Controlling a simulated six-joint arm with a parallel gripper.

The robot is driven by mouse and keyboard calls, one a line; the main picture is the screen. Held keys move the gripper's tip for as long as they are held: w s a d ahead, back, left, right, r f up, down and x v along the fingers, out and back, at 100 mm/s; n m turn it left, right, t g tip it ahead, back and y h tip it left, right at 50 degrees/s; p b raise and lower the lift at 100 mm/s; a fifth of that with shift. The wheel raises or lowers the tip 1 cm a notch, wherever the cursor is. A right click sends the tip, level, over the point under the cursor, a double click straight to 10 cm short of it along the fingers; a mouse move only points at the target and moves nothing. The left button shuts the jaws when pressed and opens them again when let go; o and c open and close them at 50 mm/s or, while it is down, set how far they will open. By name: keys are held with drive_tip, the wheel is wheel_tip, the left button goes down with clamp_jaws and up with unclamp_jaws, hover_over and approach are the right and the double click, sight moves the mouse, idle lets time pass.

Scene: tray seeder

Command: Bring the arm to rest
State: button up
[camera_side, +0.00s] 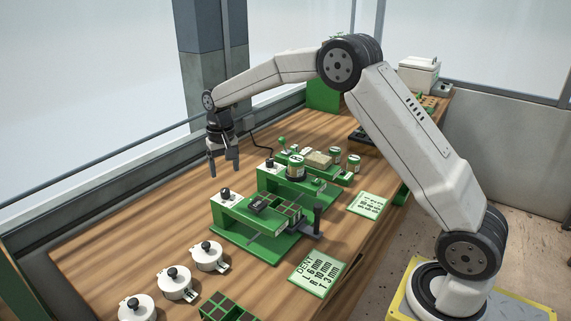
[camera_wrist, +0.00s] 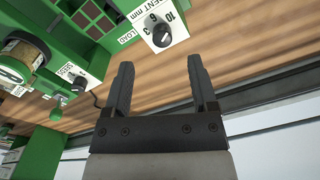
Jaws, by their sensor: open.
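My gripper (camera_side: 224,165) hangs from the end of my arm above the wooden bench, near its window side. Its two dark fingers point down and stand apart, with nothing between them. The wrist view also shows my gripper (camera_wrist: 160,82) with both fingers spread and empty. The green tray seeder (camera_side: 262,222) stands to the lower right of my gripper in the side view. In the wrist view, a white dial plate (camera_wrist: 157,24) with a black knob lies beyond the fingers. My gripper appears clear of the machines.
Several white lidded pots (camera_side: 208,256) stand at the front left. A green station with a jar (camera_side: 296,170) is right of my gripper. A green card (camera_side: 318,272) lies near the bench edge. The window ledge (camera_side: 150,172) runs close behind my gripper. Bare bench (camera_side: 165,218) lies left of the seeder.

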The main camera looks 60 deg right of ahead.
drive_tip(key=s+a+f+n+t, duration=0.1)
drive_tip(key=s+a+f+n, duration=0.1)
drive_tip(key=s, duration=1.1)
drive_tip(key=s+a+f+n+t, duration=0.1)
drive_tip(key=s+a+f+n, duration=0.1)
drive_tip(key=s, duration=1.2)
drive_tip(key=shift+s+a+n, duration=0.15)
drive_tip(key=shift+a+n, duration=0.1)
drive_tip(key=shift+n, duration=0.25)
